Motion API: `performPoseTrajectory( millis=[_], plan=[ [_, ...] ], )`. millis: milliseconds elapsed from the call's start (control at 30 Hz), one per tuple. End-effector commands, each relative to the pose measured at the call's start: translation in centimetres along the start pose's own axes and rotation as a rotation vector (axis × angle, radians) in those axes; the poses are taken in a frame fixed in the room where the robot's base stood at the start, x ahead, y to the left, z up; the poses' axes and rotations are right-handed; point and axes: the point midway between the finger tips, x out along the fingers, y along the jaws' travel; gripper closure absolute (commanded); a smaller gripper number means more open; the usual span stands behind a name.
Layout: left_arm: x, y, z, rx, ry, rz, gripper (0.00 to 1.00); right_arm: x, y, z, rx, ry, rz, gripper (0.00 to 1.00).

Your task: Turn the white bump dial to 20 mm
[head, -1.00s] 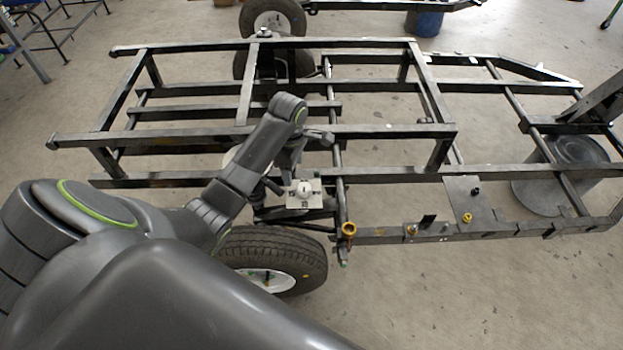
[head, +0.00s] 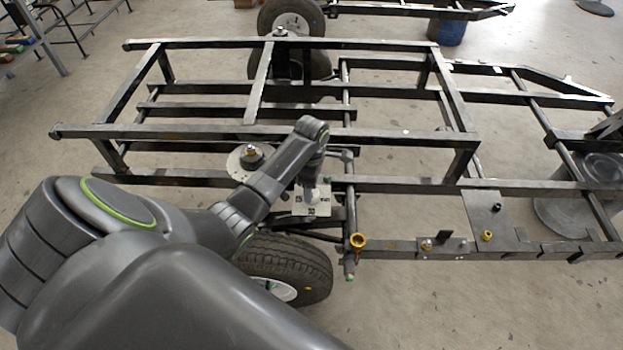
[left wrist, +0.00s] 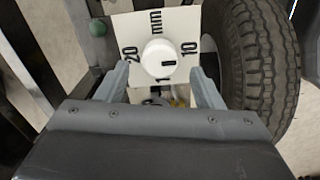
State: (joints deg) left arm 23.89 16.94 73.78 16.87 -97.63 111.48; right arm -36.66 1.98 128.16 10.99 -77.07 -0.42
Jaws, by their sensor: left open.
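The white bump dial (left wrist: 158,55) is a round white knob on a white plate (left wrist: 120,30) marked 20, mm and 10. A short black mark on the knob sits on its lower right, on the side of the 10. My left gripper (left wrist: 160,74) is open, with one finger on each side of the knob's near part; I cannot tell if either touches it. In the head view my left gripper (head: 313,190) is over the plate (head: 322,207) and mostly hides the knob. My right gripper is not in view.
A black tyre (left wrist: 255,70) stands close to the right of the plate; it also shows in the head view (head: 285,262). Dark frame bars (head: 400,186) run beside the plate.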

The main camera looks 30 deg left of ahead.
Motion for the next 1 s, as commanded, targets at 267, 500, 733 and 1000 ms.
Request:
performPoseTrajectory(
  millis=[267, 500, 733, 1000],
  plan=[
    [3.9, 0.0, 0.0, 0.0, 0.001, -0.001, 0.39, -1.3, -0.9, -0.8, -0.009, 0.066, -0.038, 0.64],
    [4.3, 0.0, 0.0, 0.0, 0.0, 0.0, 0.39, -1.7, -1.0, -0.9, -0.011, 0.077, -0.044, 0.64],
    [4.3, 0.0, 0.0, 0.0, 0.001, 0.0, 0.51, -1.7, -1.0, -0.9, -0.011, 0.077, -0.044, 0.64],
    [4.3, 0.0, 0.0, 0.0, 0.0, 0.0, 0.84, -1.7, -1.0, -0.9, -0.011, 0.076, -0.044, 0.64]
  ],
)
